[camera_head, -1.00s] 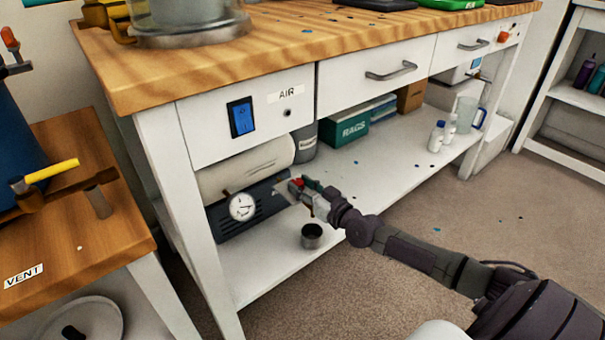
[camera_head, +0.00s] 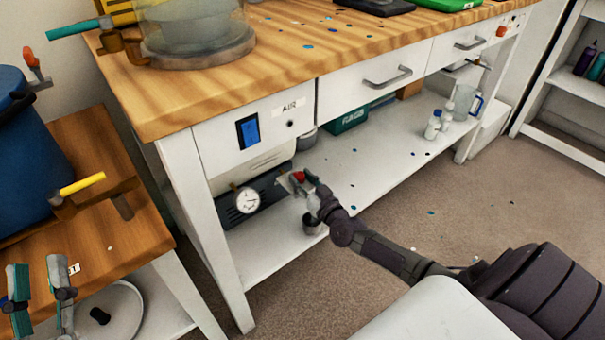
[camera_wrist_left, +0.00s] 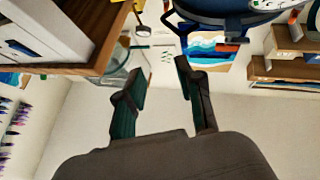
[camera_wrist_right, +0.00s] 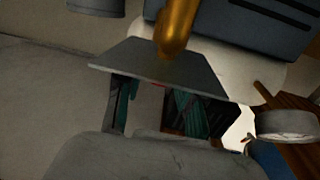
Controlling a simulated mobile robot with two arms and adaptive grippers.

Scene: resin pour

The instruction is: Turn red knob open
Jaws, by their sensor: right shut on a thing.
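The red knob (camera_head: 299,176) is on the pressure unit on the bench's lower shelf, right of the white-faced gauge (camera_head: 246,200). My right gripper (camera_head: 302,181) is shut on the red knob. In the right wrist view a grey plate (camera_wrist_right: 165,70) and a brass fitting (camera_wrist_right: 176,28) lie ahead of the fingers (camera_wrist_right: 158,108), and only a sliver of red shows between them. My left gripper (camera_head: 38,272) is open and empty over the left side table; its parted fingers also show in the left wrist view (camera_wrist_left: 157,75).
A blue tank (camera_head: 28,125) and a yellow-handled valve (camera_head: 82,184) are at the left table. The bench leg (camera_head: 200,230) stands between the two sides. Bottles (camera_head: 432,125) stand farther right.

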